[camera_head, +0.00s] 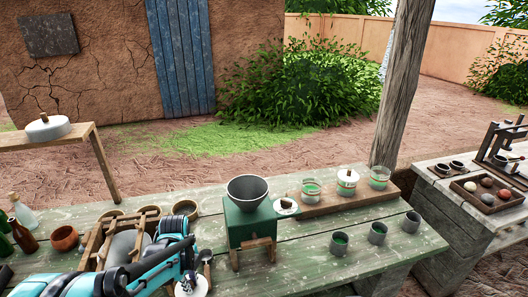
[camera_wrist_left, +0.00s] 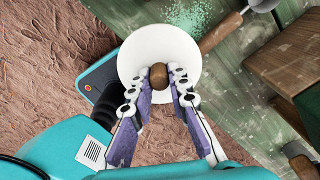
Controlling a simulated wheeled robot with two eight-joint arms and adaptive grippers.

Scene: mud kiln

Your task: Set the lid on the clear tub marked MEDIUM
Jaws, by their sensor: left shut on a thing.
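My left gripper (camera_wrist_left: 159,82) is shut on the brown knob of a round white lid (camera_wrist_left: 135,58). In the head view the gripper (camera_head: 188,276) and part of this lid (camera_head: 197,288) show at the bottom, near the table's front edge. Three clear tubs stand on a wooden board at the back of the green table: a left one (camera_head: 311,191), a middle one (camera_head: 347,187) with a white lid on, and a right one (camera_head: 379,177). The left and right ones look open. Their markings are too small to read. Another white lid (camera_head: 286,208) lies left of the board. My right gripper is not in view.
A green box with a dark bowl (camera_head: 248,192) stands between my left gripper and the tubs. Several grey cups (camera_head: 377,233) stand at the front right. A spoon (camera_head: 206,264) lies near the gripper. Bottles and a wooden rack crowd the left.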

